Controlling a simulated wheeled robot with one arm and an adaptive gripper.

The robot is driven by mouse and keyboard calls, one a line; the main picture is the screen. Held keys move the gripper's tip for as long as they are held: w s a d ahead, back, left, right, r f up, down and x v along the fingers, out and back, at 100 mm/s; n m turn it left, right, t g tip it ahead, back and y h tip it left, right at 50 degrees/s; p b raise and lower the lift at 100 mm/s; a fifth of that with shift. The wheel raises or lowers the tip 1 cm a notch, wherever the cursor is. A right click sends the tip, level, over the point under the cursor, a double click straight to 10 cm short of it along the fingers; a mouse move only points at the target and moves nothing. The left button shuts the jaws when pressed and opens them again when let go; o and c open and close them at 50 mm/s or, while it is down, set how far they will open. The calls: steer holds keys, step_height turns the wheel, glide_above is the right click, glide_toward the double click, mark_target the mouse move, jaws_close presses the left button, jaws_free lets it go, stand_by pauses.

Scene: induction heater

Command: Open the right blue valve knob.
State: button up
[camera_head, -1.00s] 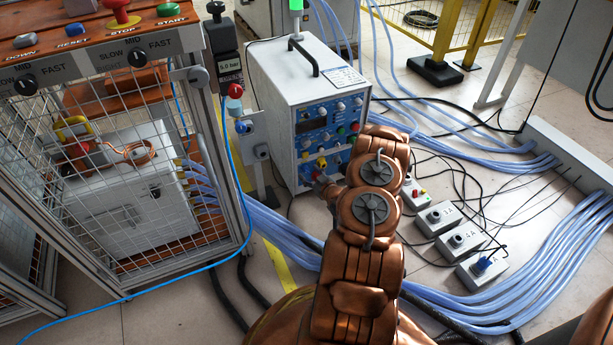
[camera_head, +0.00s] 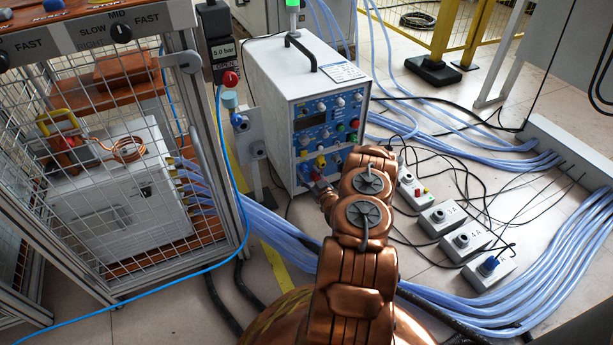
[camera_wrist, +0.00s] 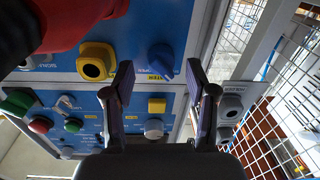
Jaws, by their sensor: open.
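My gripper (camera_wrist: 160,78) is open and empty in front of the blue panel of the white cabinet (camera_head: 300,75). A blue knob (camera_wrist: 162,60) with a pointed tab shows between its fingertips, just beyond them. I cannot tell whether either finger touches it. The wrist view also shows a yellow-collared port (camera_wrist: 96,62) left of the blue knob and a red shape at the upper left. In the head view the copper wrist (camera_head: 328,198) reaches the lower part of the panel. The fingertips and this blue knob cannot be made out there.
A wire-mesh cage (camera_head: 100,200) stands on the left. A post with another blue knob (camera_head: 240,122) stands between cage and cabinet. Small grey boxes, one with a blue knob (camera_head: 489,264), lie on the floor at right. Pale blue hoses (camera_head: 540,290) and black cables cover the floor.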

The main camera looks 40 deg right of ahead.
steer(key=shift+w+d+r, duration=0.1)
steer(key=shift+w+d, duration=0.05)
steer(key=shift+w, duration=0.5)
jaws_close()
